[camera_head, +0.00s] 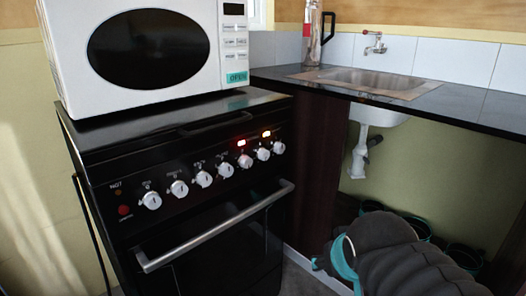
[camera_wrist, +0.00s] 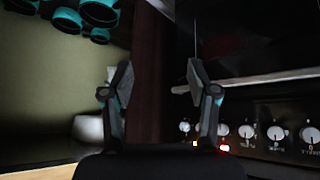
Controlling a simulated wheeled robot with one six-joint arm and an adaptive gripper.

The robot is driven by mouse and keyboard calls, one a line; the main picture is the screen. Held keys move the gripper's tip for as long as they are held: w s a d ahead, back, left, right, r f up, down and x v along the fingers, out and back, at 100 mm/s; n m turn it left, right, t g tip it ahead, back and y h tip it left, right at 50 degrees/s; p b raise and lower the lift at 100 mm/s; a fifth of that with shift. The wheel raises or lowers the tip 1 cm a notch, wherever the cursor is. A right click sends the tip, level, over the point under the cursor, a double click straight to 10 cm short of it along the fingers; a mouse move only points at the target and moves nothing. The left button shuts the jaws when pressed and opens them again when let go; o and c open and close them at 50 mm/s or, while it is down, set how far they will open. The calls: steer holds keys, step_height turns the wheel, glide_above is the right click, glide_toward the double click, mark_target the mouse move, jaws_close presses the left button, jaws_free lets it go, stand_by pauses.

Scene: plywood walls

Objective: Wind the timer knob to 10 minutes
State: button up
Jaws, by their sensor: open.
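The black stove (camera_head: 120,160) has a row of several white knobs (camera_head: 204,179) along its sloped front panel. The labels are too small to read, so I cannot tell which knob is the timer or where it points. In the wrist view, which appears upside down, several knobs (camera_wrist: 275,132) show at the lower right. My gripper (camera_wrist: 159,82) is open and empty, its fingers spread wide. In the head view my arm is at the lower right, and the fingertips cannot be made out.
A red lamp (camera_head: 241,143) and an orange lamp (camera_head: 266,134) glow above the right-hand knobs. The oven handle (camera_head: 215,228) sticks out below the panel. A white microwave (camera_head: 150,55) stands on the stove. A counter with a sink (camera_head: 368,82) is to the right, with open space beneath.

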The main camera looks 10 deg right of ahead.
steer(key=w+d+r+t+h, duration=0.1)
steer(key=w+d+r+t, duration=0.25)
steer(key=w, duration=0.55)
steer(key=w+d+r+t+h, duration=0.1)
steer(key=w+d+r+t, duration=0.3)
steer(key=w, duration=0.5)
steer(key=n+y+p, duration=0.1)
steer(key=n+y, duration=0.5)
steer(key=y, duration=0.8)
glide_toward(282, 148)
steer(key=shift+g, duration=0.25)
steer(key=x, duration=0.9)
steer(key=shift+w, duration=0.25)
jaws_close()
